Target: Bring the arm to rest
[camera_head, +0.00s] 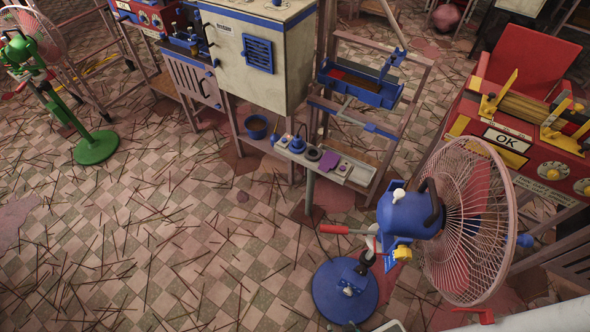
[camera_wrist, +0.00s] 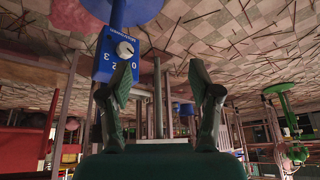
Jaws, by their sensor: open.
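My gripper (camera_wrist: 160,68) shows in the wrist view, which is upside down. Its two dark fingers stand well apart, with nothing held between them. A blue switch box (camera_wrist: 106,60) with a white dial and numbers is close behind the left finger. It sits on a blue pole under a round blue base. I cannot tell whether the finger touches the box. There, a blue fan (camera_head: 408,215) with a pinkish wire cage stands on a round blue base (camera_head: 340,300) at the lower right.
A white cabinet machine (camera_head: 262,60) and a small workbench (camera_head: 335,170) stand at the back. A red machine (camera_head: 540,150) with an OK plate is at the right. A green fan (camera_head: 97,147) stands at the left. Sticks litter the open tiled floor (camera_head: 150,240).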

